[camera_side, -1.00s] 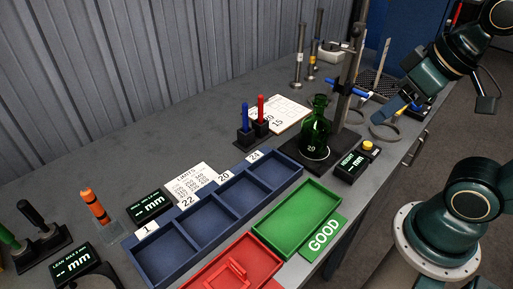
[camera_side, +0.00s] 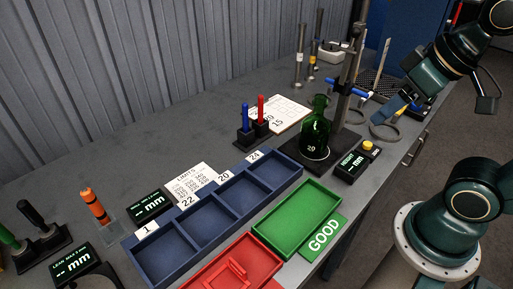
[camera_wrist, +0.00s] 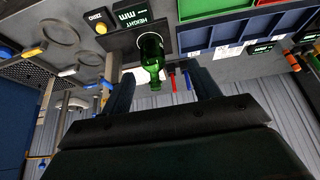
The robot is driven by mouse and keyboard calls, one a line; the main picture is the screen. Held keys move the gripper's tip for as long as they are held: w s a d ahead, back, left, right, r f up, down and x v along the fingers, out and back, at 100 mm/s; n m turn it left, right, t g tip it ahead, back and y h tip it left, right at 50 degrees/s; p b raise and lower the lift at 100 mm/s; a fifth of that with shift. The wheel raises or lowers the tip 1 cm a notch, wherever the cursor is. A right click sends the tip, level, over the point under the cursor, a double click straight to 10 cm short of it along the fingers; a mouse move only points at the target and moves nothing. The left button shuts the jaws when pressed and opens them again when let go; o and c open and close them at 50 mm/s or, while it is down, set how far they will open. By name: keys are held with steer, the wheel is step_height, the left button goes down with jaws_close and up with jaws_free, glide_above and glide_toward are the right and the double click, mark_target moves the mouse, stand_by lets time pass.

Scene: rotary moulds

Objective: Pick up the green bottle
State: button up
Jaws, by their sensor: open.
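The green bottle (camera_side: 315,133) is dark green glass and stands upright on the dark base of the height gauge in the side view. In the wrist view the bottle (camera_wrist: 152,58) appears between my two fingers, farther off along the view. My gripper (camera_wrist: 162,82) is open and empty. In the side view my gripper (camera_side: 392,108) is to the right of the bottle, raised and apart from it.
The gauge column (camera_side: 346,85) with a blue clamp rises beside the bottle. A height display (camera_side: 350,166) stands at its right. A blue tray (camera_side: 212,205), a green tray (camera_side: 327,198) and a red tray (camera_side: 270,256) lie in front. Red and blue pins (camera_side: 253,120) stand left.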

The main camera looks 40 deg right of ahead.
stand_by(0.4)
steer(key=o, duration=0.6)
steer(key=shift+o, duration=0.2)
steer(key=shift+w+d+r+m+g, duration=0.25)
steer(key=shift+w+d+m+g, duration=0.55)
steer(key=shift+w+m, duration=1.9)
steer(key=shift+w+d+r+m+g, duration=0.35)
steer(key=shift+w+m+g, duration=0.7)
steer(key=shift+w+m, duration=1.6)
steer(key=shift+w+d+r+m+g, duration=0.15)
steer(key=shift+w+d+m+g, duration=0.65)
steer(key=shift+w+m, duration=1.9)
steer(key=shift+w+a, duration=0.1)
steer(key=shift+a, duration=0.1)
